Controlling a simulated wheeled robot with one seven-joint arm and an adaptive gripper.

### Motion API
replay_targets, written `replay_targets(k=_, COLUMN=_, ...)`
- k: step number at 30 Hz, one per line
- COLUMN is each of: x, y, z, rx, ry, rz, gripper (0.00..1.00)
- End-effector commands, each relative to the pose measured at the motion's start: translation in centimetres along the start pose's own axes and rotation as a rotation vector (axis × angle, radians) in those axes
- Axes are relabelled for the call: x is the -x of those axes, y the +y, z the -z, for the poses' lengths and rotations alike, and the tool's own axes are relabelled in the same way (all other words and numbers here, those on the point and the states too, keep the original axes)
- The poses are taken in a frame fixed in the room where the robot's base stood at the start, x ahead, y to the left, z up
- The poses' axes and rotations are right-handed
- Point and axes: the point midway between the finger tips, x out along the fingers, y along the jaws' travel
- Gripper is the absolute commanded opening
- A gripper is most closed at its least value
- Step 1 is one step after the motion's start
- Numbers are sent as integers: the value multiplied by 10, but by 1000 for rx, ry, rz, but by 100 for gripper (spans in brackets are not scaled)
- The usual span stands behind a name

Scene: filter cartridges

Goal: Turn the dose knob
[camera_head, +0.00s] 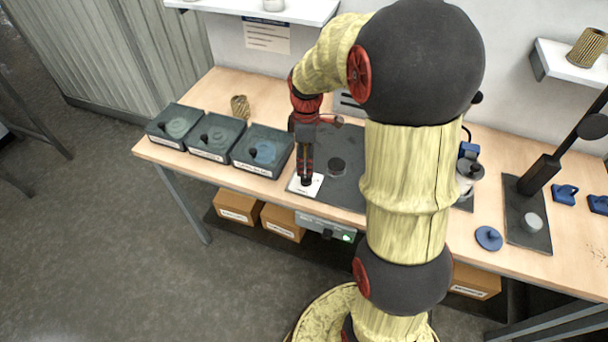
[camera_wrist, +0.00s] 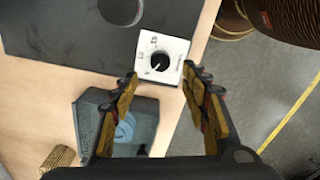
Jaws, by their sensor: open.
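The dose knob (camera_wrist: 160,60) is a small black knob with a pale pointer line, set on a white square dial plate (camera_wrist: 172,48) with printed marks. In the wrist view it sits ahead of my gripper (camera_wrist: 160,83), roughly between the lines of the two fingers. The fingers stand apart with nothing between them. In the head view my gripper (camera_head: 306,182) points down at the white plate (camera_head: 315,188) near the table's front edge, and it hides most of the knob there. I cannot tell how much height is left between fingertips and knob.
A dark mat (camera_head: 345,150) with a black round part (camera_head: 337,166) lies beside the plate. Several dark bins stand to the left, the nearest a bin (camera_head: 264,170) with blue parts. A ribbed tan cartridge (camera_head: 240,107) stands behind them. A blue disc (camera_head: 488,238) lies at right.

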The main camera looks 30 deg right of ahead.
Motion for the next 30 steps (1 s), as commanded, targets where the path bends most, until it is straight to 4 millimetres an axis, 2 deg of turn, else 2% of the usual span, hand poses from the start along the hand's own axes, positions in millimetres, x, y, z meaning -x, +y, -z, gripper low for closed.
replay_targets(k=9, x=-50, y=-1, z=0, rx=-2, ry=-1, rz=3, gripper=46)
replay_targets(k=15, x=-70, y=-1, z=0, rx=-2, ry=-1, rz=3, gripper=46)
replay_targets(k=26, x=-73, y=-1, z=0, rx=-3, ry=0, rz=1, gripper=46)
replay_targets(k=30, x=-73, y=-1, z=0, rx=-3, ry=0, rz=1, gripper=38)
